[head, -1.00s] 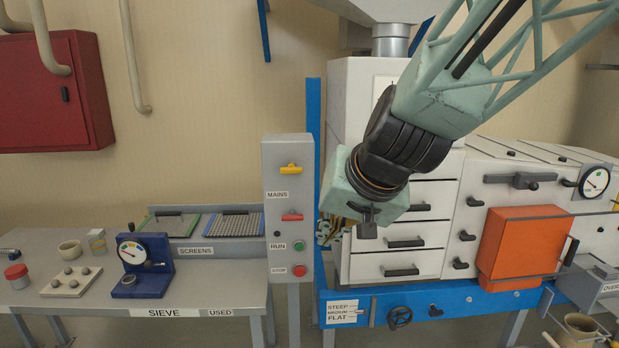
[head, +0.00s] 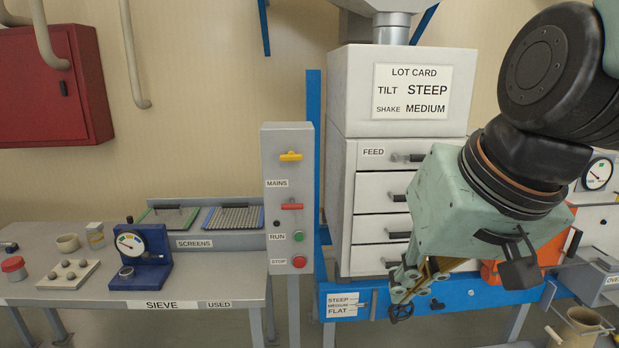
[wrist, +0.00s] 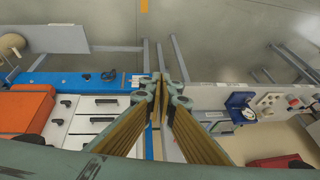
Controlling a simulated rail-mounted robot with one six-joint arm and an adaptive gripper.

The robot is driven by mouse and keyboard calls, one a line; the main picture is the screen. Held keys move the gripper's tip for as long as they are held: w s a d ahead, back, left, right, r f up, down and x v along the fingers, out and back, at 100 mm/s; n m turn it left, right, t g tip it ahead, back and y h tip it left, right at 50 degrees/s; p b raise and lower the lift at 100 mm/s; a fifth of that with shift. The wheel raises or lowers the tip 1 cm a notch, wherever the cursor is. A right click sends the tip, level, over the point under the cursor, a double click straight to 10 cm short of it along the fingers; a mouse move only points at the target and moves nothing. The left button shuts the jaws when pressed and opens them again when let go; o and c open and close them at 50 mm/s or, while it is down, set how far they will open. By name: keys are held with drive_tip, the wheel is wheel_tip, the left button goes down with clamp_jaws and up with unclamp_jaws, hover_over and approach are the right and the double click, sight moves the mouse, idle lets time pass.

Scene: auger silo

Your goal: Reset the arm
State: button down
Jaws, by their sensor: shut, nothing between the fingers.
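My gripper (head: 404,294) is at the right of centre in the head view, pointing down and to the left in front of the white drawer cabinet (head: 345,215). Its green and brass fingers look closed with nothing held. In the wrist view my gripper (wrist: 161,90) reaches away over the blue frame, its fingertips together. Whether it touches the frame or handwheel behind it cannot be told. My wrist hides part of the drawers and most of the orange box (head: 490,272).
The control post (head: 288,230) with yellow and red handles and buttons stands left of the cabinet. Further left is the sieve bench (head: 215,290) with a blue dial gauge (head: 150,262) and screens. A lot card (head: 412,92) reads tilt STEEP, shake MEDIUM. Open wall space lies above the bench.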

drive_tip(key=s+d+f+h+b, duration=0.1)
drive_tip(key=s+d, duration=0.2)
drive_tip(key=s, duration=0.4)
drive_tip(key=s+d+f+g+b, duration=0.1)
drive_tip(key=s+d+f, duration=0.1)
drive_tip(key=s+d, duration=0.2)
drive_tip(key=s, duration=0.2)
drive_tip(key=shift+s+d+h, duration=0.15)
drive_tip(key=shift+s+h, duration=0.2)
drive_tip(key=shift+h, duration=0.05)
drive_tip(key=shift+a, duration=0.2)
